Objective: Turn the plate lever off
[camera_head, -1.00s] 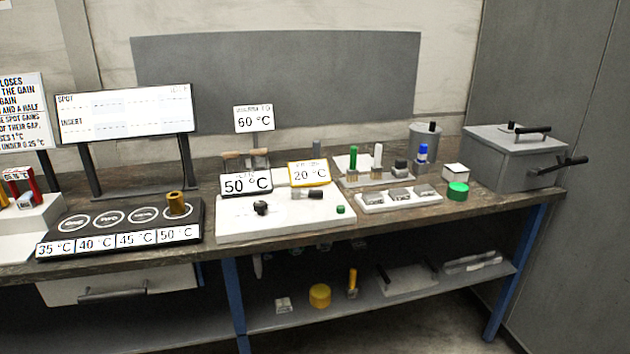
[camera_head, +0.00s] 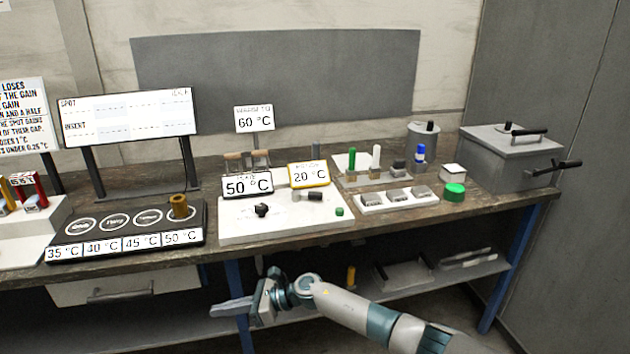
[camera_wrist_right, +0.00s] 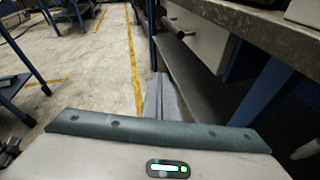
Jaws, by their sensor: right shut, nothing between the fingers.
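The white plate unit (camera_head: 280,220) sits on the bench at the middle of the head view. A small black knob (camera_head: 262,210) is on its left part. A short lever with a dark grip (camera_head: 307,196) lies across its right part, below the 20 °C sign. I cannot tell from the labels which one is the plate lever. My right gripper (camera_head: 222,309) is below and in front of the bench top, pointing left, apart from the plate. Its fingers also show in the right wrist view (camera_wrist_right: 163,98), shut and empty. My left gripper is not in view.
A black block with temperature labels (camera_head: 122,240) stands left of the plate. A green-capped item (camera_head: 454,193) and a grey lidded box (camera_head: 510,155) stand to the right. The bench front edge (camera_head: 400,221) lies above my right arm. A drawer (camera_head: 122,288) hangs under the bench.

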